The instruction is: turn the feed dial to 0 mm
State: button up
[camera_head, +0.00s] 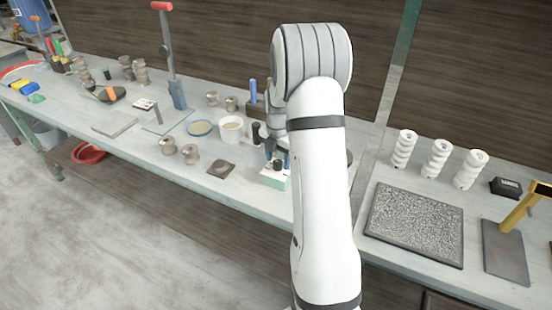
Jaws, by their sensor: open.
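My arm reaches over the workbench and covers much of its middle. My gripper (271,152) points down just above a small box with a pale green front (273,180). Its fingers are open, partly hidden by the arm, and I cannot tell whether they touch the box. A small dark part shows on top of the box, under the fingers. I cannot make out for certain a feed dial, its scale or its setting.
A white tub (231,130), a blue-rimmed dish (200,129) and a dark square plate (221,169) lie left of the gripper. A tall red-handled lever (170,60) stands behind. White spiral columns (437,158) and a speckled slab (414,222) are at right.

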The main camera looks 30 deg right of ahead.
jog(key=shift+f, duration=0.3)
